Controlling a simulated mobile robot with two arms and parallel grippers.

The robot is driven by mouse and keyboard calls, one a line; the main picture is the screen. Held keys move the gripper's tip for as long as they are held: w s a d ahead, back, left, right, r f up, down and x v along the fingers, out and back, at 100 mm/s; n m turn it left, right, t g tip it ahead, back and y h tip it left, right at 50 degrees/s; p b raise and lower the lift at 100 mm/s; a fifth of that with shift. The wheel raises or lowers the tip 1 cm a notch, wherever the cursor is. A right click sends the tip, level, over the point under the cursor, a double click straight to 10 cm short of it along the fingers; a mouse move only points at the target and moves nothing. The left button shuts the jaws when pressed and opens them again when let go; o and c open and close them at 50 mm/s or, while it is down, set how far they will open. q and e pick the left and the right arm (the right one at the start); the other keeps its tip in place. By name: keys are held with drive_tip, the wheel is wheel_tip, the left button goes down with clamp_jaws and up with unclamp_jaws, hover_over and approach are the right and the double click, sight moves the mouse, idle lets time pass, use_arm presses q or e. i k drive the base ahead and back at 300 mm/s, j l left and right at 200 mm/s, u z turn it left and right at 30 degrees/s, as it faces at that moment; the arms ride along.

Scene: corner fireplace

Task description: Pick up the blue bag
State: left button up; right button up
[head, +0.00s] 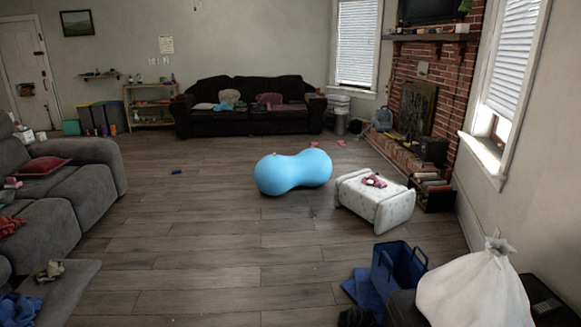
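A blue bag (394,273) with an open top and raised handles stands upright on the floor at the lower right of the head view. A flat blue piece (363,289) lies beside it on its left; I cannot tell whether it is part of the bag. The lower right of the bag is partly hidden by a dark object and a white sack. Neither of my grippers is in view.
A full white sack (474,291) stands right of the bag. A white patterned ottoman (374,207) and a light-blue peanut-shaped ball (293,172) are farther back. A grey sofa (66,190) lines the left. The wooden floor (210,260) between is mostly clear.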

sight(395, 257)
drive_tip(key=i+j, duration=0.1)
drive_tip(key=i, duration=0.6)
drive_tip(key=i+z, duration=0.1)
drive_tip(key=i, duration=0.55)
drive_tip(key=i+j, duration=0.2)
drive_tip(key=i, duration=0.5)
